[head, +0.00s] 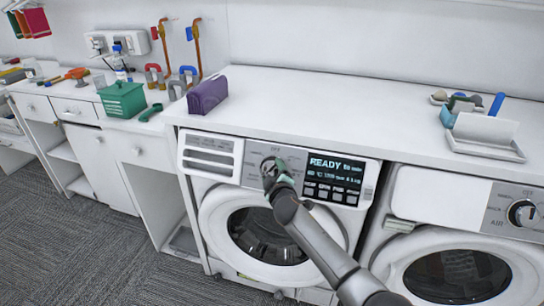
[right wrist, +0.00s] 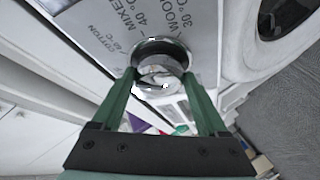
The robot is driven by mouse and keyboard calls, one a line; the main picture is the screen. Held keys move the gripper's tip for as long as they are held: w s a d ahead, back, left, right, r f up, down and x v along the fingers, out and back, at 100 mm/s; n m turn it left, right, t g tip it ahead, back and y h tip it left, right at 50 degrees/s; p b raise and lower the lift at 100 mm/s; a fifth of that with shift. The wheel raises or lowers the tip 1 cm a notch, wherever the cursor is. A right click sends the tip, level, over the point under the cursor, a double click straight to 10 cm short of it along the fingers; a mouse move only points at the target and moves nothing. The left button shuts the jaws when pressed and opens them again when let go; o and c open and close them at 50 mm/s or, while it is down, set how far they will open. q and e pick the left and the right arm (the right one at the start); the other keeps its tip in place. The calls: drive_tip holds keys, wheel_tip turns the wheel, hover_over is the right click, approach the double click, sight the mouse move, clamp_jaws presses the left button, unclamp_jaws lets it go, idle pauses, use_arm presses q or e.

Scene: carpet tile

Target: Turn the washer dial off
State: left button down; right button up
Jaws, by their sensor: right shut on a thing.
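The washer (head: 270,258) is the white front-loader at the middle of the head view, with a lit display (head: 336,170) reading READY. My right gripper (head: 272,168) is at its control panel and covers most of the dial there. In the right wrist view, the round silver dial (right wrist: 160,50) sits between the two green fingers of my right gripper (right wrist: 161,80), which is shut on it. Printed labels such as COTTON, MIXED and WOOL surround the dial. The dial's pointer is hard to make out. My left gripper is not in view.
A second machine (head: 460,275) with its own dial (head: 522,213) stands at the right. The white countertop (head: 330,100) above holds a purple case (head: 207,95) and a white tray (head: 483,135). A green box (head: 123,100) stands on the left counter.

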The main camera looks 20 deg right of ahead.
drive_tip(key=n+p, duration=0.1)
drive_tip(key=r+n+g+p, duration=0.1)
drive_tip(key=p, duration=0.1)
drive_tip(key=shift+d+n+y, duration=0.15)
drive_tip(key=shift+n+y, duration=0.25)
drive_tip(key=shift+w+f+n+g+p, duration=0.1)
drive_tip(key=shift+n+g+p, duration=0.2)
drive_tip(key=shift+n+p, duration=0.3)
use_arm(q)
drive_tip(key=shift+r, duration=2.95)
use_arm(e)
drive_tip(key=shift+n+g, duration=0.5)
drive_tip(key=shift+n, duration=0.7)
drive_tip(key=o, duration=1.3)
drive_tip(key=shift+f, duration=0.1)
drive_tip(key=shift+c, duration=0.2)
